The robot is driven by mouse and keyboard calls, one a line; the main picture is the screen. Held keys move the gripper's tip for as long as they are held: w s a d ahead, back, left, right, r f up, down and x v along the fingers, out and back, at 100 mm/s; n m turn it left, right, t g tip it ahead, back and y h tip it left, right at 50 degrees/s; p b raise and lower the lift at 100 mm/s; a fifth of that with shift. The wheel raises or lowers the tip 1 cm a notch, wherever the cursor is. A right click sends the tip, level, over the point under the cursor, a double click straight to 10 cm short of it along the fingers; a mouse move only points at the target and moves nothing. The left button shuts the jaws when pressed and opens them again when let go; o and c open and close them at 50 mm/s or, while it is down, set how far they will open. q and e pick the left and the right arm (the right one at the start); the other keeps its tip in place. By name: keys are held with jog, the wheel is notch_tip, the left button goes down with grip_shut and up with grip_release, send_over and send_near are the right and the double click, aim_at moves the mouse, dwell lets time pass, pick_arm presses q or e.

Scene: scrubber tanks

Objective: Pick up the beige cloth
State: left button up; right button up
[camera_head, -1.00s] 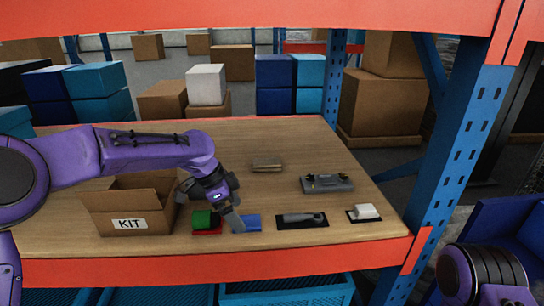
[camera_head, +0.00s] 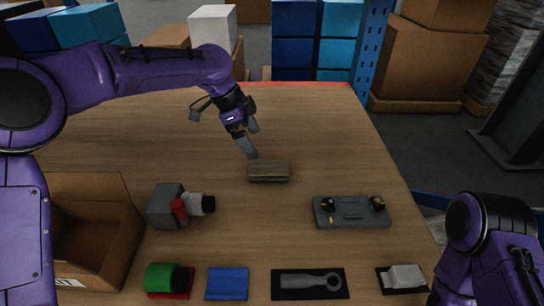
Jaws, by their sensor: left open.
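The beige cloth (camera_head: 268,171), a small brownish folded block, lies on the wooden table (camera_head: 330,130) near the middle of the view. My left gripper (camera_head: 250,142) is open and points down just behind and to the left of the cloth. Its fingertips are close to the cloth's back left edge, with nothing between them. I cannot tell whether a finger touches the cloth. My right arm (camera_head: 490,240) shows at the lower right, but its gripper is out of view.
An open cardboard box (camera_head: 95,225) stands at the left. A grey valve-like part (camera_head: 168,206) lies beside it. A grey panel with knobs (camera_head: 350,212) is to the right. A green roll, blue cloth (camera_head: 227,284), wrench and white block line the front.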

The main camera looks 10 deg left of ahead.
aim_at(268, 166)
pick_arm(q)
jog(key=p+x, duration=0.2)
jog(key=x, duration=0.7)
jog(key=shift+d+f+p, duration=0.25)
jog(key=shift+d+p, duration=0.05)
jog(key=shift+p, duration=0.1)
jog(key=shift+d+f, duration=0.1)
jog(key=shift+f, duration=0.15)
jog(key=shift+f, duration=0.2)
jog(key=c, duration=1)
